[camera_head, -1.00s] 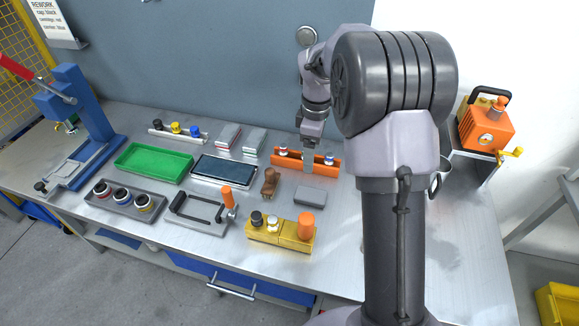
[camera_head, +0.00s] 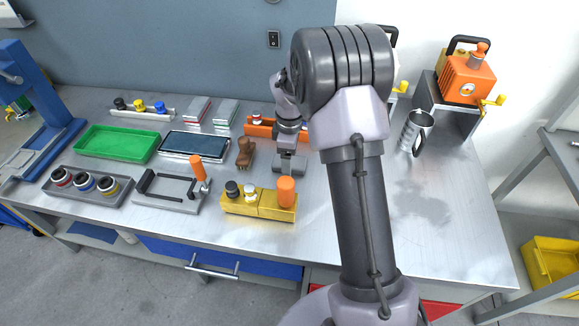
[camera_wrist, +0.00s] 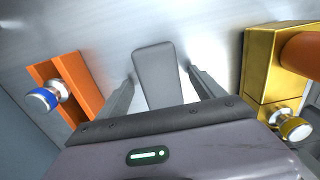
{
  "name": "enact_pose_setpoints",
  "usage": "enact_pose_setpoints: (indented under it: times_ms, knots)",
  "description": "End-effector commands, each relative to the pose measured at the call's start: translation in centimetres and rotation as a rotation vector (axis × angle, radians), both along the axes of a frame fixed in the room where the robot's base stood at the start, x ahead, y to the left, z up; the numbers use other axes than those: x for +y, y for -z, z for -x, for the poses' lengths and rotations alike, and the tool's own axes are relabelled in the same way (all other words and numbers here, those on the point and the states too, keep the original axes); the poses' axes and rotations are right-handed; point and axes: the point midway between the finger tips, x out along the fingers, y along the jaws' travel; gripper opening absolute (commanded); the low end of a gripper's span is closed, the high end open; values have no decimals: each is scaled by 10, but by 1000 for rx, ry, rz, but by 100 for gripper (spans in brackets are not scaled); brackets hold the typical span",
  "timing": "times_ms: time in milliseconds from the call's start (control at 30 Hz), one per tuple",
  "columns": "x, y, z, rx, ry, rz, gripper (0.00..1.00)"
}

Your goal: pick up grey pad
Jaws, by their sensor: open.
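The grey pad (camera_wrist: 157,75) is a flat rounded block on the metal bench. In the wrist view it lies between the two open fingers of my gripper (camera_wrist: 158,80), with a narrow gap showing on either side. In the head view the pad (camera_head: 285,168) is partly covered by my gripper (camera_head: 289,160), which is directly above it or around it. I cannot tell the exact height of the fingertips over the bench.
An orange holder (camera_wrist: 75,85) with a blue-capped piece stands left of my gripper in the wrist view. A yellow block (camera_wrist: 275,70) stands to the right. A brown object (camera_head: 244,152) stands close by. The bench right of my arm holds a metal mug (camera_head: 416,132).

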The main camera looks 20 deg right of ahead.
Motion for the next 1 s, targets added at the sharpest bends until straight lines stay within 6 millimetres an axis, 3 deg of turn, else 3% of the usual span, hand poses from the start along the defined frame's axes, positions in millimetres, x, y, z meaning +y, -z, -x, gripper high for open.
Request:
enact_pose_setpoints:
  times_ms: [33,367,600,900,1000]
  knots:
    - [0,-1,0,0,0,0,78]
    - [0,-1,0,0,0,0,14]
    - [0,-7,0,-1,0,0,13]
    - [0,-84,-1,-3,0,1,13]
    - [0,-98,-1,-2,-1,0,13]
